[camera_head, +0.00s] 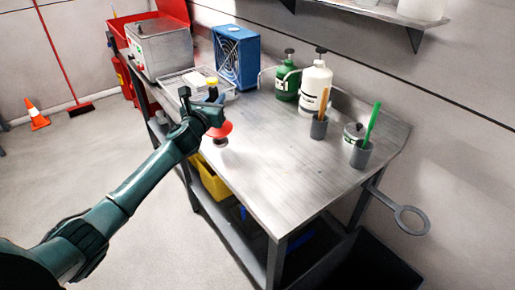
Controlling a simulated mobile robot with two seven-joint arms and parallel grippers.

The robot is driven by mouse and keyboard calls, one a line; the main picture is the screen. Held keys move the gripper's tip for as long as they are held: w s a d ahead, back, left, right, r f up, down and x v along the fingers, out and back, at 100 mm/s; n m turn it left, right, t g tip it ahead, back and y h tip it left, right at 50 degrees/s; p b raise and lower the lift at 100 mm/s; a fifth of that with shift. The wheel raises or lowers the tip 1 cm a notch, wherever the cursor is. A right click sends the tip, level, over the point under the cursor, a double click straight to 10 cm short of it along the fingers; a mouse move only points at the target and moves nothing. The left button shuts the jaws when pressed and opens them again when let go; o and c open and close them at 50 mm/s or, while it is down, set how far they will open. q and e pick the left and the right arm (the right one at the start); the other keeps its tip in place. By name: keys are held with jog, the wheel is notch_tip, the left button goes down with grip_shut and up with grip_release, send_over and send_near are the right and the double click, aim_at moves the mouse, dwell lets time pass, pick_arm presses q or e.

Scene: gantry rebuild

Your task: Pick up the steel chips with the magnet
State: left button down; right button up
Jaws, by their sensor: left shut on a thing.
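My left gripper (212,108) reaches in from the left over the near left edge of the steel bench (270,165). It is shut on a tool with a red disc (220,130), likely the magnet. I cannot tell whether that end touches the bench. No steel chips can be made out at this size. My right gripper is not in view.
A wire tray (188,82), a blue fan box (237,56) and a grey machine (160,48) stand at the back left. Green (287,80) and white (315,86) bottles and cups with brushes (361,153) line the wall side. The bench's front middle is clear.

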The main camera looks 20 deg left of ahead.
pick_arm(q)
jog(key=shift+r, duration=0.2)
jog(key=shift+w+d, duration=0.1)
jog(key=shift+w, duration=0.85)
jog(key=w+d+b, duration=0.1)
jog(key=w+b, duration=0.9)
jog(key=w, duration=0.2)
jog(key=shift+d+b, duration=0.35)
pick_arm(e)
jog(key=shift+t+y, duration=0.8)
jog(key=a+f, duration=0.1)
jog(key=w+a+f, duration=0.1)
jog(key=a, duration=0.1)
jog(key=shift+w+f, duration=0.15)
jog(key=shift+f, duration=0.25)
